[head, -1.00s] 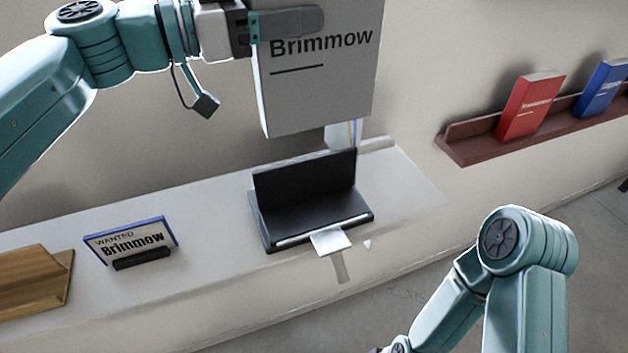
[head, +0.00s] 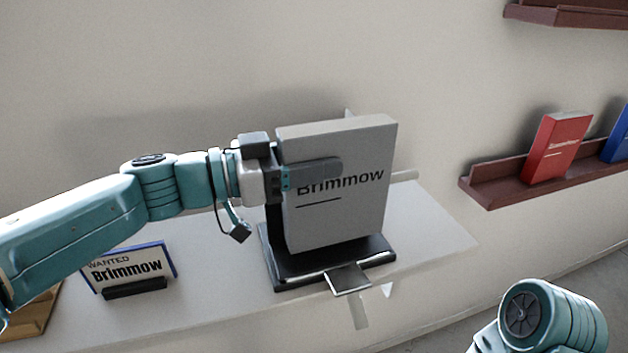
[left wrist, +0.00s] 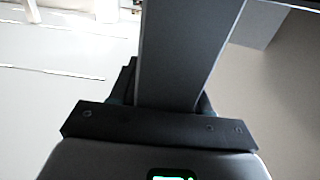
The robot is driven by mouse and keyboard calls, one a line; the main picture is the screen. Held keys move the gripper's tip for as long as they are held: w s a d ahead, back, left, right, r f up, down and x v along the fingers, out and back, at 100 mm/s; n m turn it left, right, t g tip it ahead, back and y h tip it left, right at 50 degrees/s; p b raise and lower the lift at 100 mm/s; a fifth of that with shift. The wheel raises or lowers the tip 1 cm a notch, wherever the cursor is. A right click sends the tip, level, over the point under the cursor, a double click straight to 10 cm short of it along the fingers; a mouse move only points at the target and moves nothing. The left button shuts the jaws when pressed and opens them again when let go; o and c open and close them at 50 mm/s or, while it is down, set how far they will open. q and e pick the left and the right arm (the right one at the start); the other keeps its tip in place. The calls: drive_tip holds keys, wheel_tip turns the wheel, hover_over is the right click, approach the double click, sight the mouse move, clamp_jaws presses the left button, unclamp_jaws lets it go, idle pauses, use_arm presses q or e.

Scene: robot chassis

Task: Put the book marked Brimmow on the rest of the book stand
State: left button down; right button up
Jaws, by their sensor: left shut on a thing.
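The grey book marked Brimmow (head: 350,215) is upright in the head view, its cover facing me. My left gripper (head: 310,175) is shut on its left edge, with one finger across the cover over part of the title. The black book stand (head: 290,268) is on the white counter, directly below and behind the book, which hides most of its back. The book's lower edge is at or just above the rest; I cannot tell whether they touch. In the left wrist view the book (left wrist: 185,50) runs up from between the jaws. My right gripper is out of view.
A sign reading "WANTED Brimmow" (head: 130,268) stands on the counter (head: 215,300) left of the stand. A wooden piece (head: 35,312) is at the lower left. A wall shelf (head: 490,190) at right holds a red book (head: 557,148) and a blue book (head: 620,140).

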use_arm(q)
drive_tip(key=shift+w+f, duration=0.2)
drive_tip(key=shift+f, duration=1)
drive_tip(key=c, duration=0.9)
unclamp_jaws()
drive_tip(key=shift+w+f, duration=0.15)
drive_tip(key=shift+f, duration=0.15)
drive_tip(key=shift+c, duration=0.2)
drive_tip(key=o, duration=0.4)
drive_tip(key=v, duration=1.2)
drive_tip(key=shift+r, duration=0.3)
